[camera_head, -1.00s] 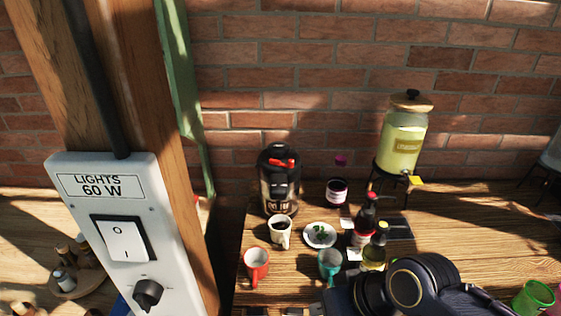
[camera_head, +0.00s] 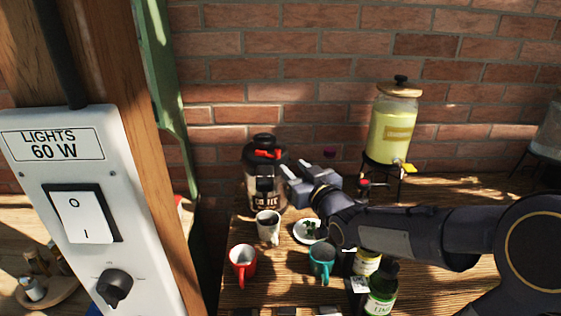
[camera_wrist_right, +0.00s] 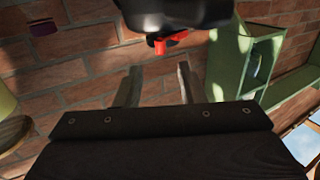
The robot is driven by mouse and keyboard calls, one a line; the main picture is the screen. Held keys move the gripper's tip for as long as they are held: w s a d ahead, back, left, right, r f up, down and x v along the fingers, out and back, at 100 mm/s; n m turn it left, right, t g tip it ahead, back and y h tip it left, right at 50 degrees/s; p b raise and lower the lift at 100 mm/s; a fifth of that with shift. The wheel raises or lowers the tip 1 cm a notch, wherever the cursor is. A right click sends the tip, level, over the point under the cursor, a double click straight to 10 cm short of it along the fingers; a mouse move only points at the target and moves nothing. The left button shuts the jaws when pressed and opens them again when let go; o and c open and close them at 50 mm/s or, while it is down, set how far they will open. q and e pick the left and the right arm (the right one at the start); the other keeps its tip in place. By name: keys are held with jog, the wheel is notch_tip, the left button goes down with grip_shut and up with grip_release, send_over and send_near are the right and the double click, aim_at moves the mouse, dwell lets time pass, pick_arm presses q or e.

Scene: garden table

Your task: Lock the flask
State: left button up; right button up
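The flask (camera_head: 262,190) is a dark coffee pot with a black lid and a red lever (camera_head: 262,154) near its top. It stands upright at the back left of the wooden table. My right gripper (camera_head: 285,182) is just right of the flask, fingers pointing towards it. In the right wrist view the two fingers (camera_wrist_right: 157,84) are apart with nothing between them. The flask's black top (camera_wrist_right: 175,14) and the red lever (camera_wrist_right: 168,42) show beyond the fingertips there. My left gripper is not in view.
A white mug (camera_head: 268,229), a red mug (camera_head: 243,265) and a teal mug (camera_head: 321,262) stand in front of the flask. A plate (camera_head: 304,231) lies beside them, partly under my arm. A lemonade dispenser (camera_head: 392,135) stands at the right. A light-switch box (camera_head: 85,215) fills the left foreground.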

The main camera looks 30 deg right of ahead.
aim_at(279, 153)
jog(key=w+p, duration=0.2)
jog(key=w, duration=0.6)
jog(key=shift+r, duration=0.15)
grip_shut()
